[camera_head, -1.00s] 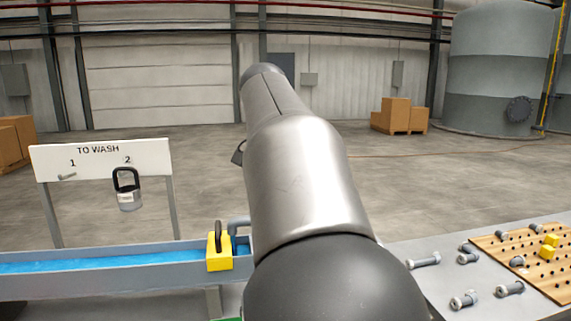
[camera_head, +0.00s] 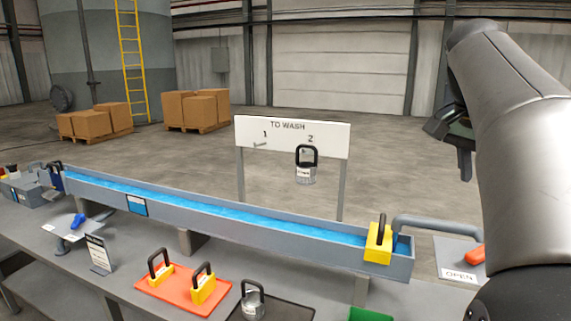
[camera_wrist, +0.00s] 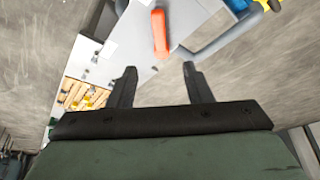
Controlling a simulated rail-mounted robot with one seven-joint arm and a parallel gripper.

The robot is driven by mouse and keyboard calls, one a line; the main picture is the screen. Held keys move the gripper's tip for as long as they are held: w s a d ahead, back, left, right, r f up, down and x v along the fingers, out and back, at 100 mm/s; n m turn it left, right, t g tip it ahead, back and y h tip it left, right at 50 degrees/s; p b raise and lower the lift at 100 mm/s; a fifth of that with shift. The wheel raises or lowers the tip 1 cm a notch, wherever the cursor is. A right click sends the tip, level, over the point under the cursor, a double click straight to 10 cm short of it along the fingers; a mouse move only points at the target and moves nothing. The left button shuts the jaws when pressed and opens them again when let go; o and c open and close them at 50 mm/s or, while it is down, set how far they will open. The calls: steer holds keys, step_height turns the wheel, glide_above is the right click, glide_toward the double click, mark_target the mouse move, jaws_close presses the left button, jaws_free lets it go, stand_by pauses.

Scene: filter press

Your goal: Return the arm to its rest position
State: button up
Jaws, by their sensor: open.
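My gripper shows at the right of the head view (camera_head: 462,158), on my raised arm, above the bench and clear of it. In the wrist view, the two dark fingers of my gripper (camera_wrist: 158,78) stand apart with nothing between them. Beyond the fingertips is an orange-red handle (camera_wrist: 159,32) on a grey plate. The same handle (camera_head: 475,256) shows in the head view beside a plate marked OPEN (camera_head: 459,275), partly hidden by my arm.
A long trough (camera_head: 240,232) with a blue channel runs along the bench, with a yellow padlock (camera_head: 378,243) at its right end. A TO WASH board (camera_head: 291,136) holds a padlock (camera_head: 306,173). An orange-red tray (camera_head: 168,302) carries two yellow padlocks.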

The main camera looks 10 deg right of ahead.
steer(key=w+a+f+n+y, duration=0.3)
steer(key=a+f+n, duration=0.5)
steer(key=a+f, duration=0.75)
steer(key=s+a+f+n+y, duration=0.1)
steer(key=s+a+f+n, duration=0.3)
steer(key=a+f, duration=0.3)
steer(key=s+a+f+n, duration=0.4)
steer(key=s+a+f, duration=0.3)
steer(key=f, duration=0.4)
steer(key=shift+f+n+y+p, duration=0.3)
steer(key=shift+f+y+p, duration=0.1)
steer(key=shift+s, duration=0.1)
